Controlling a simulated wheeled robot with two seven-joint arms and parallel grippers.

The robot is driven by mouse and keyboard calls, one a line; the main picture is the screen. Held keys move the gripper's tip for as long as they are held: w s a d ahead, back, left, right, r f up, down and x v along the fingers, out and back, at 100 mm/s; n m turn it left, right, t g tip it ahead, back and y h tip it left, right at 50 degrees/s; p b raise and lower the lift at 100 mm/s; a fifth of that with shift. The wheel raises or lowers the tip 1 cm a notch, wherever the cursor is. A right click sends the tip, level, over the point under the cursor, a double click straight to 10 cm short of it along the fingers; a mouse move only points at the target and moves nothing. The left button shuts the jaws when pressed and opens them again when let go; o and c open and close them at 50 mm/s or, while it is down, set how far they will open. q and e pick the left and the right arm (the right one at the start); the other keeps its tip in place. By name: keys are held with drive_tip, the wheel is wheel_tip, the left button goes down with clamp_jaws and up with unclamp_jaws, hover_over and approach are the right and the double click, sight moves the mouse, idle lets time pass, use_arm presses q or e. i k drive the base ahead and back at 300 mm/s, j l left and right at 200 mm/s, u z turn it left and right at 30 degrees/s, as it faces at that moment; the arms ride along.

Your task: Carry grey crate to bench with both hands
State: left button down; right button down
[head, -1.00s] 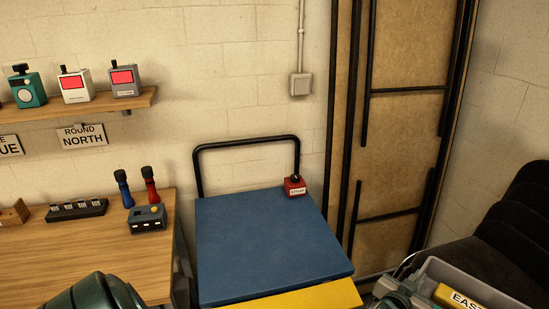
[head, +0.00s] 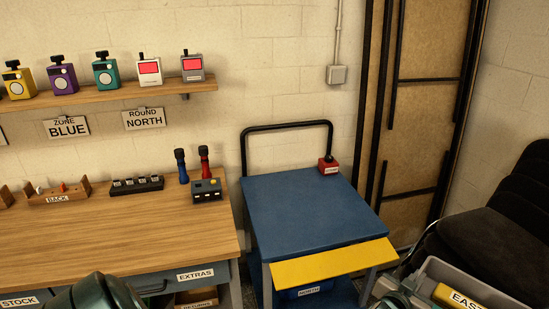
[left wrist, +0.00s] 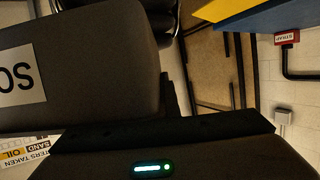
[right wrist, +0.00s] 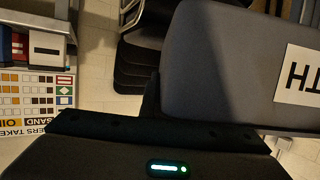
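My left gripper (left wrist: 172,95) is at one end of the crate and my right gripper (right wrist: 152,98) at the other. Both look closed on the crate's ends; the grip itself is mostly hidden. The wooden bench (head: 110,238) is at the left, with drawers marked STOCK and EXTRAS.
A blue cart (head: 305,215) with a yellow flap (head: 332,263) and black handle stands between bench and crate. Dark stacked chairs (head: 500,215) are at the right.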

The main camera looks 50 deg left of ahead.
sight(90, 234)
drive_tip(key=k, duration=1.5)
drive_tip(key=u, duration=2.05)
drive_tip(key=i, duration=0.85)
